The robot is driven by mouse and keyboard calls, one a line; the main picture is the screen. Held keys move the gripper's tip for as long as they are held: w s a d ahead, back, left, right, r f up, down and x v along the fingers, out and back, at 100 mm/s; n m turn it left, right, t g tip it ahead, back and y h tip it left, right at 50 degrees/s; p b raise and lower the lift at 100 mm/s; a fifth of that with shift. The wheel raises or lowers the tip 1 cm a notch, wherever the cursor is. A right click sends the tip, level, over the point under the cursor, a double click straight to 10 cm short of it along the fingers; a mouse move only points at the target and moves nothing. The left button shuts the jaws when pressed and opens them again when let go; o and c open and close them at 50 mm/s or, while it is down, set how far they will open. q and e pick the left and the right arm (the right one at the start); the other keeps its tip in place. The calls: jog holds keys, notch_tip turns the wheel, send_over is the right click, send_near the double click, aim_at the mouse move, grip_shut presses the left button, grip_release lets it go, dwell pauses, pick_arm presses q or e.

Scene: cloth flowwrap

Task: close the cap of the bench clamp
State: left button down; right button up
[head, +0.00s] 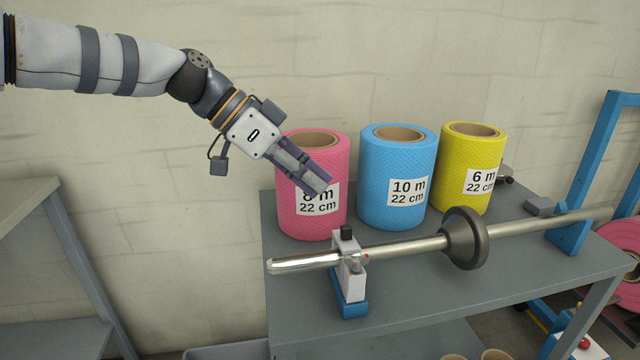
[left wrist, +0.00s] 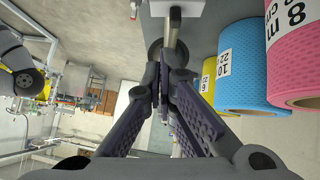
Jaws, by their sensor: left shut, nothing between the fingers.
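The bench clamp (head: 351,284) stands near the front left of the grey table, with a blue base, a pale upright body and a dark knob on top. A metal shaft (head: 405,247) runs through it, with bright bare ends. I cannot tell from here how the cap sits over the shaft. In the left wrist view a pale part of the clamp (left wrist: 178,7) shows at the top edge. My left gripper (head: 321,186) is shut and empty, above and behind the clamp, in front of the pink roll. It also shows in the left wrist view (left wrist: 165,80). My right gripper is out of view.
A pink roll (head: 290,190), a blue roll (head: 385,165) and a yellow roll (head: 460,160) stand along the back of the table (head: 400,295). A dark cone (head: 464,239) sits on the shaft. A blue stand (head: 575,235) is at the right end.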

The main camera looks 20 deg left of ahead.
pick_arm(q)
send_over(340, 244)
notch_tip(340, 244, down, 5)
jog(key=shift+w+a+r+b, duration=0.15)
jog(key=shift+b, duration=0.15)
jog(key=f, duration=0.3)
jog(key=shift+s+d, duration=0.2)
jog(key=shift+f, duration=0.3)
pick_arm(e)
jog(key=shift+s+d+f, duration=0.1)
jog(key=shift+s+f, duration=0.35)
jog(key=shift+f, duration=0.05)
